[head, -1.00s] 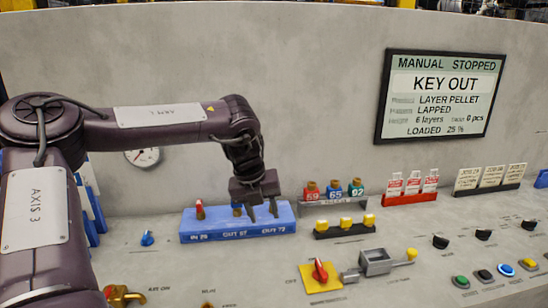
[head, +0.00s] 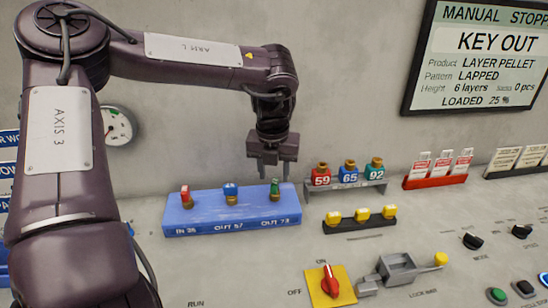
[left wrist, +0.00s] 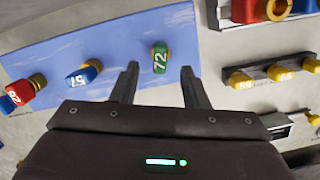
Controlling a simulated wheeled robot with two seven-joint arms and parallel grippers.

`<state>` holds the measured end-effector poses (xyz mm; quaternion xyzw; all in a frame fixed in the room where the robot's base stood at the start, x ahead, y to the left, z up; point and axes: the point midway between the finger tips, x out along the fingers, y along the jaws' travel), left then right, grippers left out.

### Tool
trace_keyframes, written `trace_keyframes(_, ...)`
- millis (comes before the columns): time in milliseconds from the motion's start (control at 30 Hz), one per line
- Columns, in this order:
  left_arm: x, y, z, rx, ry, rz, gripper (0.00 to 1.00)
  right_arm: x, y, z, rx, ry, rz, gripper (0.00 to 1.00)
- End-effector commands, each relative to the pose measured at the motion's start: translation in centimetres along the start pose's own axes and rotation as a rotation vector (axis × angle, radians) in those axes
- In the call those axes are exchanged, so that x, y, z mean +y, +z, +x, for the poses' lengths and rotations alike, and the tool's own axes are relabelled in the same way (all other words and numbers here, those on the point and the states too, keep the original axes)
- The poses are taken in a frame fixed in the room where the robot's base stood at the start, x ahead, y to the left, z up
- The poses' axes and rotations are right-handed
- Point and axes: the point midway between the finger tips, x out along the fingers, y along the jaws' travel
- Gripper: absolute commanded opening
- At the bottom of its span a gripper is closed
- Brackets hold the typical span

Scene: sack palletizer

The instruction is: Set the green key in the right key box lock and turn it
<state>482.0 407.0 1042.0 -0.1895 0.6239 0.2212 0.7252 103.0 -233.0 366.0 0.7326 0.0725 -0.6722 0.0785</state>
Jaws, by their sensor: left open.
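The blue key box (head: 180,225) lies on the grey panel with three locks in a row. The green key (head: 275,191) stands in the right lock. In the left wrist view, the green key (left wrist: 160,60) shows 72 and its number reads sideways, unlike those on the other keys. A blue key (head: 231,193) is in the middle lock and a red key (head: 185,196) in the left. My left gripper (head: 275,172) is open and empty just above the green key, with a finger to either side and clear of it. My right gripper is out of view.
A grey rack (head: 345,185) with red, blue and green padlock-like tags is close right of the gripper. A black strip (head: 360,227) with yellow pieces is in front. A red switch (head: 330,282) and latch (head: 397,268) sit nearer. The wall display (head: 470,60) reads KEY OUT.

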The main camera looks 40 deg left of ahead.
Motion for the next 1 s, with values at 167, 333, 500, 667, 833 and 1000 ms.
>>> trace_keyframes(167, 0.0, 0.0, 2.5, 0.002, 0.000, 0.000, 0.41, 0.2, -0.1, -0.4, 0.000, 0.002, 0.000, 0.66)
trace_keyframes(333, 0.0, 0.0, 3.5, -0.001, -0.001, 0.000, 0.41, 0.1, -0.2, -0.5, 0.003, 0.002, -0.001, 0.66)
trace_keyframes(500, 0.0, 0.1, 3.7, -0.002, -0.002, 0.000, 0.41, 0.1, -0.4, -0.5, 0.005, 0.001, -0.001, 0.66)
trace_keyframes(667, 0.0, 0.1, 3.7, -0.002, -0.001, 0.000, 0.34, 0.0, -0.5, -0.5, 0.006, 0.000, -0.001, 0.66)
trace_keyframes(833, 0.0, 0.0, 3.7, -0.002, -0.001, -0.001, 0.12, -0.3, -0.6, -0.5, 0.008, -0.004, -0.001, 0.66)
trace_keyframes(1000, 0.0, 0.0, 3.7, -0.001, -0.001, -0.001, 0.00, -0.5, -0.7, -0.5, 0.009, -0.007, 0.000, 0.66)
